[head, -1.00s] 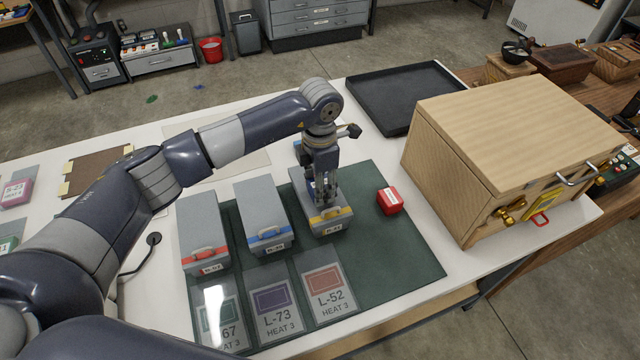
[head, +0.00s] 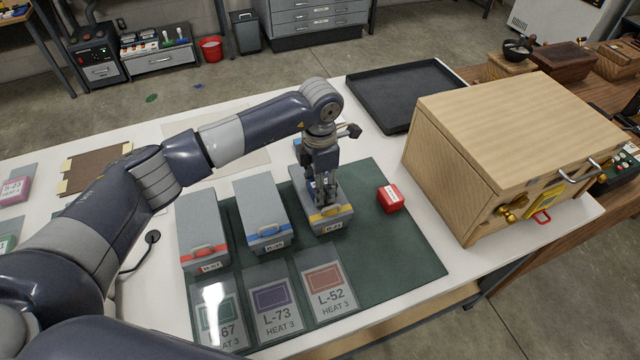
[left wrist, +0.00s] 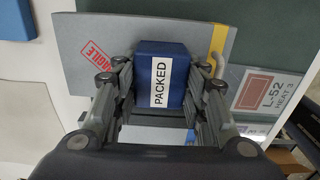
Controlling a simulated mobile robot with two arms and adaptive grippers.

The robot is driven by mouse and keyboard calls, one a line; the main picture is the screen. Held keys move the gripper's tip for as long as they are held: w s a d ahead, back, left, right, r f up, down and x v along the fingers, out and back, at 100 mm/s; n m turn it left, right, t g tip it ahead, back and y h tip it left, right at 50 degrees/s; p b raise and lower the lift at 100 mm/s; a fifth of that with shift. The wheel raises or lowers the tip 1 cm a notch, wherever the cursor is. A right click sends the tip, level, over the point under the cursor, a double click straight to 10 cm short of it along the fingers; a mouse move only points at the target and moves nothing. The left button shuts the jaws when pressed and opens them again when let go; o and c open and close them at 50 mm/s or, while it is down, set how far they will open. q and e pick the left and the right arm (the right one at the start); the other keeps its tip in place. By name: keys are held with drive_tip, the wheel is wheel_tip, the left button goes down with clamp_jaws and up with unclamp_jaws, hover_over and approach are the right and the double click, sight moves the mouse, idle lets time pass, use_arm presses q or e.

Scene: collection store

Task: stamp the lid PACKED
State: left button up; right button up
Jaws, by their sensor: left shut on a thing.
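My left gripper (head: 322,196) points down over the grey box with the yellow handle (head: 330,217), the rightmost of three grey boxes. In the left wrist view my left gripper (left wrist: 160,88) is shut on a blue block stamp labelled PACKED (left wrist: 162,72). The stamp is over the box's grey lid (left wrist: 115,50); I cannot tell whether its face touches the lid. A red FRAGILE mark (left wrist: 102,50) shows on the lid to the left of the stamp. My right gripper is not in view.
A red block (head: 390,198) stands on the green mat (head: 400,255) right of the box. Boxes with red (head: 203,235) and blue handles (head: 262,215) stand to the left. A wooden cabinet (head: 510,150) stands right, a black tray (head: 405,95) behind.

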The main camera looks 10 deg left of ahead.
use_arm(q)
drive_tip(key=shift+s+f+b, duration=0.15)
drive_tip(key=shift+f+b, duration=0.05)
drive_tip(key=shift+b, duration=0.1)
idle(1.2)
wheel_tip(320, 180, up, 2)
drive_tip(key=shift+p, duration=0.5)
drive_tip(key=shift+r+p, duration=1.1)
drive_tip(key=shift+r, duration=1.55)
